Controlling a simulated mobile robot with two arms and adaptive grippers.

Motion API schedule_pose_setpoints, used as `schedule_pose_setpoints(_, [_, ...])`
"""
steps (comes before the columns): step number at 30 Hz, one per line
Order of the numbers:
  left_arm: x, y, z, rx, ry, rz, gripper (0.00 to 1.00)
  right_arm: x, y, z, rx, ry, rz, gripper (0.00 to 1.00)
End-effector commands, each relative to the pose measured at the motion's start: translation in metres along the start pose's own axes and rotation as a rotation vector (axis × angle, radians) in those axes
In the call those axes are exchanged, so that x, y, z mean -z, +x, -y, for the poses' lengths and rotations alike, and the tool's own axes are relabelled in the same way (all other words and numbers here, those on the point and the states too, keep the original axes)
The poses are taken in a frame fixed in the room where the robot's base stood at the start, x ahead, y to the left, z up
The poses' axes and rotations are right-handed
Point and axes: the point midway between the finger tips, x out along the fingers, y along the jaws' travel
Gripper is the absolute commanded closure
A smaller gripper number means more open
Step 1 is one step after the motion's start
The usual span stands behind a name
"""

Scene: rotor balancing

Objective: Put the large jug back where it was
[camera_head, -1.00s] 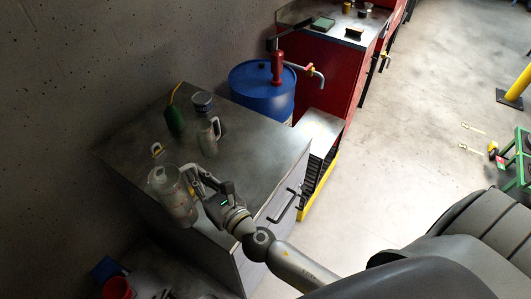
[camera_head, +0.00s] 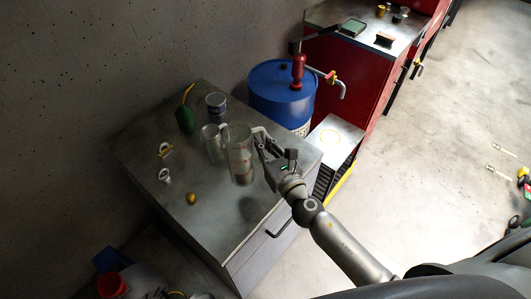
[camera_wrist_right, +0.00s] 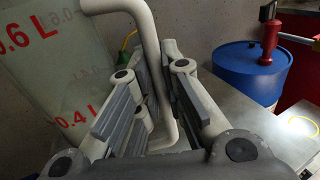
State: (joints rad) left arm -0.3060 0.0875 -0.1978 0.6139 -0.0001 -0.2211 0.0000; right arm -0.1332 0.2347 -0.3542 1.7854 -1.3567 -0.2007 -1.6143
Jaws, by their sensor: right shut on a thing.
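The large jug (camera_head: 239,152) is clear with red volume marks, which show in the right wrist view (camera_wrist_right: 55,65). My right gripper (camera_head: 263,146) is shut on its pale handle; the handle passes between the fingers in the right wrist view (camera_wrist_right: 157,80). The jug is upright and seems to hang above the metal cabinet top (camera_head: 215,230), with a dark round shadow below it. A smaller clear jug (camera_head: 211,145) stands just left of it; I cannot tell if they touch. My left gripper is out of view.
A green oil can (camera_head: 185,119) and a grey-lidded can (camera_head: 216,106) stand behind the jugs. A brass piece (camera_head: 191,198) and small metal parts (camera_head: 165,176) lie to the left. A blue drum (camera_head: 283,92) with a red pump stands behind right. The cabinet top's front left is bare.

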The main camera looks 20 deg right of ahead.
Motion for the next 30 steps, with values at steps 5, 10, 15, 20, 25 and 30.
schedule_pose_setpoints(5, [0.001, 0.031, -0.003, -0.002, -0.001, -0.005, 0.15, 0.036, 0.019, 0.013, -0.001, 0.003, 0.001, 1.00])
schedule_pose_setpoints(10, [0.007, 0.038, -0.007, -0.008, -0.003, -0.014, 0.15, 0.045, 0.027, 0.019, -0.002, 0.003, 0.001, 1.00])
schedule_pose_setpoints(15, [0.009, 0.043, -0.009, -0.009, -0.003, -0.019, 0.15, 0.050, 0.030, 0.021, -0.001, 0.002, 0.001, 1.00])
schedule_pose_setpoints(20, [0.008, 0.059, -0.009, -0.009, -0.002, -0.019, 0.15, 0.068, 0.034, 0.024, -0.002, 0.004, -0.001, 1.00])
schedule_pose_setpoints(25, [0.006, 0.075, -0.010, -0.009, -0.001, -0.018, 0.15, 0.085, 0.034, 0.024, -0.002, 0.004, 0.000, 1.00])
schedule_pose_setpoints(30, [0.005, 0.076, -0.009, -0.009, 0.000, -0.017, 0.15, 0.085, 0.034, 0.024, -0.002, 0.002, 0.000, 1.00])
